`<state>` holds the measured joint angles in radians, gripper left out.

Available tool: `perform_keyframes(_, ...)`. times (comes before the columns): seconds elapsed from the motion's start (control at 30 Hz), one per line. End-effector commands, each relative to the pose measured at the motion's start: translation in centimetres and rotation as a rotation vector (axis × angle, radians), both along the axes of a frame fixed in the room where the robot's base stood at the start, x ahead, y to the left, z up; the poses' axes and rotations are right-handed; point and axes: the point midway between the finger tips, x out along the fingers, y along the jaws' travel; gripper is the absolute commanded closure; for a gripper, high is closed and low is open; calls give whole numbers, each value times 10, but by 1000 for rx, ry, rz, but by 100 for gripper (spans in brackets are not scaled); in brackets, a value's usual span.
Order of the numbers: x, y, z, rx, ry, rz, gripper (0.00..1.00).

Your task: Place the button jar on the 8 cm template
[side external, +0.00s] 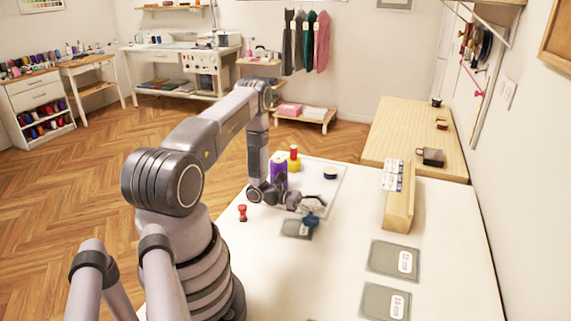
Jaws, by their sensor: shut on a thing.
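My gripper (313,204) is low over the white table, at the end of my arm. It is shut on a small blue thing (310,222), probably the button jar, mostly hidden by the fingers. The blue thing is at or just above a grey template (297,233); I cannot tell if they touch. Two more grey templates with white labels lie to the right, one farther back (385,258) and one nearer (378,302). The label numbers are too small to read surely, so I cannot tell which is the 8 cm one.
A red spool (242,212) stands at left. A wooden block (399,210) stands right. The table between is clear.

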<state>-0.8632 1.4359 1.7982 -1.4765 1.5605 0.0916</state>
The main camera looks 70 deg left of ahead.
Motion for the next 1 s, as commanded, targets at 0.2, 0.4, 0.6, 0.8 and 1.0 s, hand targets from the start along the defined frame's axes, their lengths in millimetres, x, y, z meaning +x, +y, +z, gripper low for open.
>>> perform_keyframes(0.2,0,0,-1,1,-2,1,100)
perform_keyframes(0.4,0,0,-4,1,-1,1,54)
perform_keyframes(0.6,0,0,-3,1,-1,1,28)
perform_keyframes(0.8,0,0,-3,1,-1,1,20)
perform_keyframes(1.0,0,0,-1,1,-1,1,20)
